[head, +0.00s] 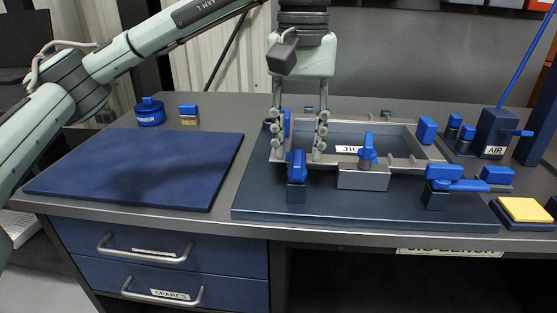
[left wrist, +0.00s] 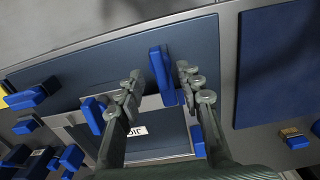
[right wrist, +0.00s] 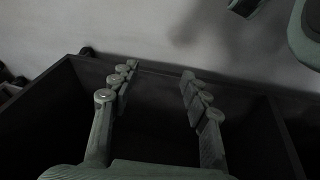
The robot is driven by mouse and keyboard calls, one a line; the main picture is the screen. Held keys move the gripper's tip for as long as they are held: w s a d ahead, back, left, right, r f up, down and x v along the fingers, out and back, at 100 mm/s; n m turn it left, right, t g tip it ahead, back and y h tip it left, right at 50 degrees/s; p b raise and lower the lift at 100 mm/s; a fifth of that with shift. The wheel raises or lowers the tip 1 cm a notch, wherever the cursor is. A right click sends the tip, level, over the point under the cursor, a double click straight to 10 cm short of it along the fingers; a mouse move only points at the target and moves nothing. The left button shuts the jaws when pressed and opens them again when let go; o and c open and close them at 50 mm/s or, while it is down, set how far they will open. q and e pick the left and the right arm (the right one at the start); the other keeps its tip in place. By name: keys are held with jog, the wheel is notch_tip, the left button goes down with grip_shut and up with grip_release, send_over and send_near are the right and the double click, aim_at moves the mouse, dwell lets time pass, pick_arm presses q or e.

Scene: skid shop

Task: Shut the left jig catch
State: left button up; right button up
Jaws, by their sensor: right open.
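The left jig catch (head: 297,166) stands at the front left of the jig (head: 400,158), a blue handle raised upright on a dark block. My left gripper (head: 295,148) points down over the jig's left end, open, its fingers spread to either side just above and behind the catch. In the left wrist view the blue catch handle (left wrist: 161,76) lies between the spread fingertips (left wrist: 159,70), with no clear contact. A similar blue catch (head: 440,175) at the front right has its lever lying flat. My right gripper (right wrist: 160,70) is open and empty, away from the bench top.
A blue knob clamp (head: 367,150) stands at the jig's front middle. A blue mat (head: 140,165) lies left, with a blue tin (head: 150,113) behind it. An AIR box (head: 495,133) and yellow pad (head: 524,210) are right. A dark open compartment (right wrist: 235,115) lies under my right gripper.

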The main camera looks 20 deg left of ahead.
aim_at(298, 157)
pick_arm(q)
notch_tip(298, 157, up, 3)
jog(key=shift+p, duration=0.9)
notch_tip(298, 157, up, 2)
jog(key=shift+r+p, duration=0.25)
jog(key=shift+p, duration=0.85)
jog(key=shift+r, duration=0.2)
pick_arm(e)
notch_tip(298, 157, down, 10)
jog(key=shift+s+a+f+g+y, duration=0.2)
jog(key=shift+s+g+y, duration=0.1)
jog(key=shift+y, duration=0.1)
